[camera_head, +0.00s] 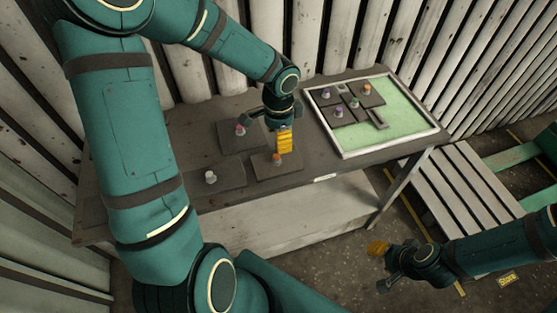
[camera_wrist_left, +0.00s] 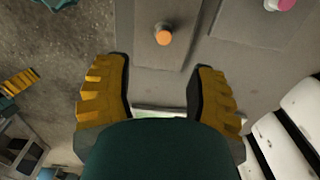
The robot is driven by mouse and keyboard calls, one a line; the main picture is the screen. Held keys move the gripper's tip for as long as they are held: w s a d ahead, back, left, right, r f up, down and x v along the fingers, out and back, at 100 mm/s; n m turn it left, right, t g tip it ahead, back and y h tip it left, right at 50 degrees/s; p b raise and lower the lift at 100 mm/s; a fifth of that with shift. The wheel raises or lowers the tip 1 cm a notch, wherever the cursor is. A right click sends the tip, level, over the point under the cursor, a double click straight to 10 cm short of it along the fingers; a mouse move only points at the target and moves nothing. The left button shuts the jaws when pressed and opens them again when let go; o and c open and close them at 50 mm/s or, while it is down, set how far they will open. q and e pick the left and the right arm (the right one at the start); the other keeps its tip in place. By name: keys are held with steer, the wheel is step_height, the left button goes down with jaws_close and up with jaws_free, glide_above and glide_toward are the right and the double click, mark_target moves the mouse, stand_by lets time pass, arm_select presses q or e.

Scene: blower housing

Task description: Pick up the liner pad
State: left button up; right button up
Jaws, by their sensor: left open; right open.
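Several flat dark plates with coloured knobs are in the head view; I cannot tell which is the liner pad. On the table lie a plate with an orange knob (camera_head: 277,158), one with a red knob (camera_head: 240,130) and one with a white knob (camera_head: 211,177). My left gripper (camera_head: 285,143) is above the orange-knob plate, apart from it. In the left wrist view its yellow fingers (camera_wrist_left: 158,72) are spread and empty, with the orange knob (camera_wrist_left: 163,36) beyond the gap between them. My right gripper (camera_head: 380,266) is open and empty, off the table's front right.
The grey table (camera_head: 215,105) stands against ribbed metal walls. A white-rimmed tray with a green floor (camera_head: 400,122) holds several knobbed plates at its left. A slatted pallet (camera_head: 462,185) stands right of the table. The table between the plates and tray is clear.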

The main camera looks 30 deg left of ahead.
mark_target(278, 156)
arm_select(q)
step_height(278, 156, down, 4)
steer(key=shift+w+f+b, duration=0.1)
steer(key=shift+f+b, duration=0.1)
steer(key=shift+b, duration=0.1)
steer(key=shift+a+f+b, duration=0.15)
steer(key=shift+f+b, duration=0.15)
steer(key=shift+f, duration=1.15)
steer(key=shift+a+f+b, duration=0.15)
steer(key=shift+f+b, duration=0.1)
steer(key=shift+f, duration=1.15)
jaws_close()
